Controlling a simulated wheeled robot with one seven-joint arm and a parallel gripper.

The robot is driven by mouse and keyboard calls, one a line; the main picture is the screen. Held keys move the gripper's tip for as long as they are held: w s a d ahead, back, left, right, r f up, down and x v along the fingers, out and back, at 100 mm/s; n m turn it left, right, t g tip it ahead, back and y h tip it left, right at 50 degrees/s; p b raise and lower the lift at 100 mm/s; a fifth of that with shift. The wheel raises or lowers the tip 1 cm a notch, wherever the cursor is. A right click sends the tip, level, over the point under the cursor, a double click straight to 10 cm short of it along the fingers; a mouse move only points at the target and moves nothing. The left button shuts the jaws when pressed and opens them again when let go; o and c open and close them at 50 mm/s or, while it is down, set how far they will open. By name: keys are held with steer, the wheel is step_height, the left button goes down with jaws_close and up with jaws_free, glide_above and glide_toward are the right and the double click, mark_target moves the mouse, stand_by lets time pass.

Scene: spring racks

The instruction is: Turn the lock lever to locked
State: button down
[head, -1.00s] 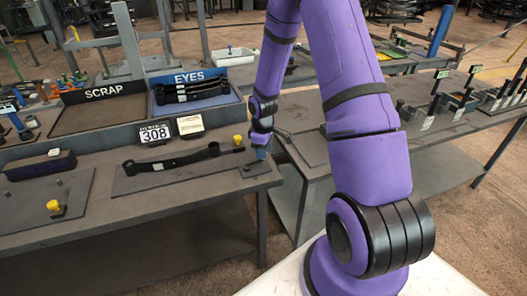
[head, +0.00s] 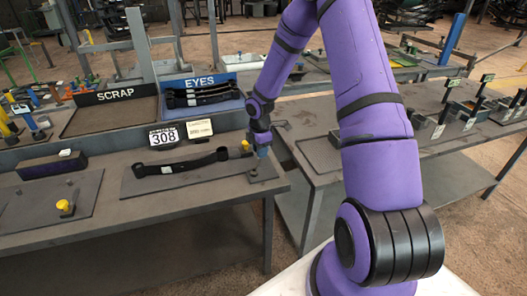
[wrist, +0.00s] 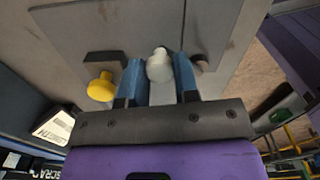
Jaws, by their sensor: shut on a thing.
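In the wrist view, my gripper (wrist: 160,80) has its two blue fingers on either side of a pale grey rounded knob (wrist: 159,65), closed on it. I take this knob to be the handle of the lock lever; the rest of the lever is hidden by the knob and fingers, so its angle cannot be told. In the head view, my gripper (head: 262,150) is low over the right end of the plate on the left bench. A yellow knob (wrist: 100,87) stands just left of the fingers, apart from them; it also shows in the head view (head: 245,146).
A dark leaf spring (head: 180,163) lies on the plate, left of my gripper. SCRAP (head: 115,94) and EYES (head: 199,82) trays lie at the back. Another yellow knob (head: 64,205) stands front left. A second bench (head: 430,150) is on the right.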

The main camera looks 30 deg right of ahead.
steer(key=shift+w+a+n, duration=0.25)
steer(key=shift+w+n, duration=0.1)
steer(key=shift+n, duration=0.35)
steer(key=c, duration=0.8)
jaws_free()
steer(key=shift+c, duration=0.2)
step_height(320, 180, up, 11)
